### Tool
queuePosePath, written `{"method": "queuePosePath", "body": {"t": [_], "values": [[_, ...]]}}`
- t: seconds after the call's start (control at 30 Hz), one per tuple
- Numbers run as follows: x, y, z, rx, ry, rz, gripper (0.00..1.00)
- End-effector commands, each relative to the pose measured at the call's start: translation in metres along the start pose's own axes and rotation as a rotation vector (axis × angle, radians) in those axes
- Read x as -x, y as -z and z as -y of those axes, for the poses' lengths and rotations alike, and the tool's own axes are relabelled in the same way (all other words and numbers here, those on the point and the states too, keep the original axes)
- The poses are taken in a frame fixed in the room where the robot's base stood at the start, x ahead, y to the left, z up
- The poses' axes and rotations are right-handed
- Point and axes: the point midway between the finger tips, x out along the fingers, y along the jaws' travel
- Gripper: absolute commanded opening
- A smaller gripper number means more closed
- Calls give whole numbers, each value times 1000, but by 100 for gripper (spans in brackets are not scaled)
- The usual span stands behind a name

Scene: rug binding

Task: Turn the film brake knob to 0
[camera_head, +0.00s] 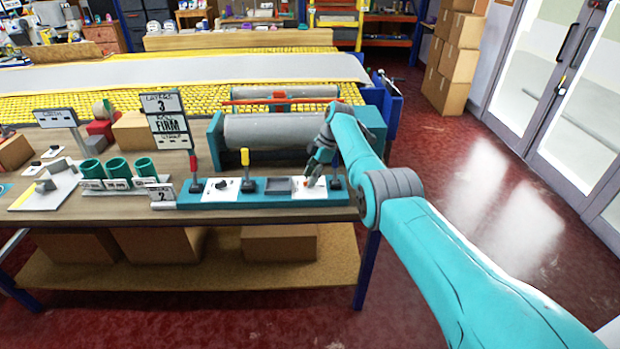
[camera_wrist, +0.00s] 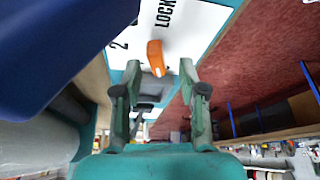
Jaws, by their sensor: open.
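An orange knob (camera_wrist: 155,56) stands on a white plate (camera_wrist: 181,28) in the wrist view. The plate reads "2" and "LOCK"; no 0 and no name show there. The knob lies between the tips of my gripper (camera_wrist: 160,68), whose two fingers are apart, one on each side, with gaps visible. I cannot tell which mark the knob points to. In the head view my gripper (camera_head: 317,172) is over the right part of the teal control strip (camera_head: 201,199), at the right white plate (camera_head: 301,193), and partly hides it.
A black lever (camera_head: 336,183) stands right of the plate and a yellow-handled lever (camera_head: 247,171) to the left. Another white plate with a dark knob (camera_head: 221,185) is further left. A grey roller (camera_head: 270,130) lies behind. A large dark blue shape (camera_wrist: 50,45) fills the wrist view's upper left.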

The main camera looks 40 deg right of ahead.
Motion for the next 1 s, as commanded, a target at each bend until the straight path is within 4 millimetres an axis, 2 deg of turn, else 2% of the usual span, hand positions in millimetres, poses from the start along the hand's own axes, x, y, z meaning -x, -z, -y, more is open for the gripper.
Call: {"method": "queuePosePath", "body": {"t": [0.3,0.5,0.7,1.0], "values": [[49,22,1,2,-3,1,42],[74,33,2,2,0,1,42],[83,37,3,1,2,0,42],[83,37,3,1,2,0,42]]}}
